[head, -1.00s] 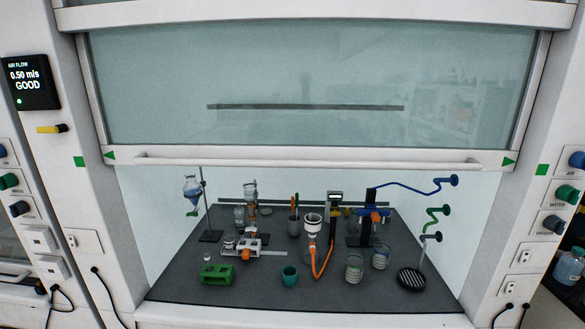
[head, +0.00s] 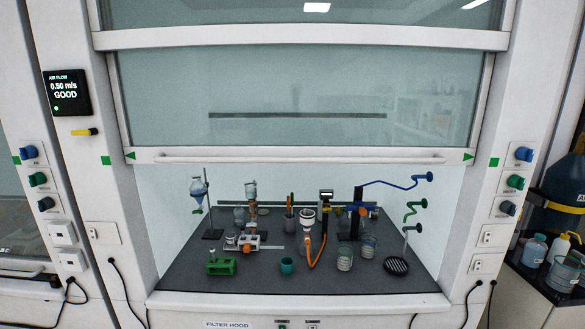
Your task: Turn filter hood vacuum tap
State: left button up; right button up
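The fume hood in front carries a "FILTER HOOD" label (head: 228,324) on its lower front edge. On its right post is a column of taps: a blue tap (head: 524,154) on top, a green tap (head: 515,182) in the middle and a dark grey-blue vacuum tap (head: 507,208) at the bottom. The small print beside the taps is hard to read now. A similar column with a blue tap (head: 28,152), a green tap (head: 37,179) and a dark tap (head: 45,204) is on the far left post. Neither of my grippers is in view.
The glass sash (head: 300,100) is partly raised above a dark worktop (head: 200,270) holding glassware and a filter funnel (head: 308,217). A side bench with bottles (head: 535,249) and a dark blue cylinder (head: 560,190) stand at right. Cables hang below the sockets.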

aim_at(507, 207)
jog(key=z, duration=1.45)
